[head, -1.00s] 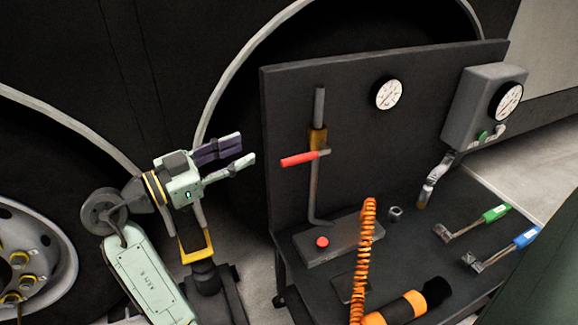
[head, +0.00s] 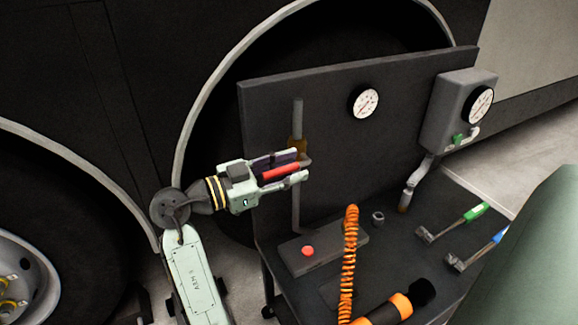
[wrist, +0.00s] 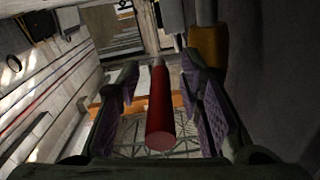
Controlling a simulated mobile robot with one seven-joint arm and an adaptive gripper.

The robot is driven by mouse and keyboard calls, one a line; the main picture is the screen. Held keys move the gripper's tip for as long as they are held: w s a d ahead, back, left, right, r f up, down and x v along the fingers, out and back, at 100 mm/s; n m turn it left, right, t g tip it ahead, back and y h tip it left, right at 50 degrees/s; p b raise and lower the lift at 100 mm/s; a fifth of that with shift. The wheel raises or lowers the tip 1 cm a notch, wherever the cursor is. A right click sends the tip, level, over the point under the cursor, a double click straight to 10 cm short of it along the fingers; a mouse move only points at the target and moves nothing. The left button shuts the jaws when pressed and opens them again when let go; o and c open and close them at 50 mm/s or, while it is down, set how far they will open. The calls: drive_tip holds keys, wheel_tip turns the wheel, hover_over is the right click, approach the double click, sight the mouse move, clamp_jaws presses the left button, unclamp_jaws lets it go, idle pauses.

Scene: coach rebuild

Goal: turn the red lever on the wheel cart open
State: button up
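The red lever (head: 281,172) sticks out to the left from the brass valve (head: 297,148) on the upright grey pipe of the cart's back panel. It lies roughly level. My gripper (head: 298,166) is around the lever, one finger on each side. In the wrist view the red lever (wrist: 159,112) runs between the purple finger pads, with a gap showing on both sides, so the gripper is open. The valve body is partly hidden behind my fingers in the head view.
A dark panel with a gauge (head: 364,101) stands close behind the lever. A grey box with a second gauge (head: 480,105) is at right. Below are a red button (head: 307,251), an orange coiled hose (head: 348,270), and green- and blue-handled tools.

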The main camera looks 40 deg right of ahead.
drive_tip(key=shift+c, duration=0.3)
clamp_jaws()
idle(0.6)
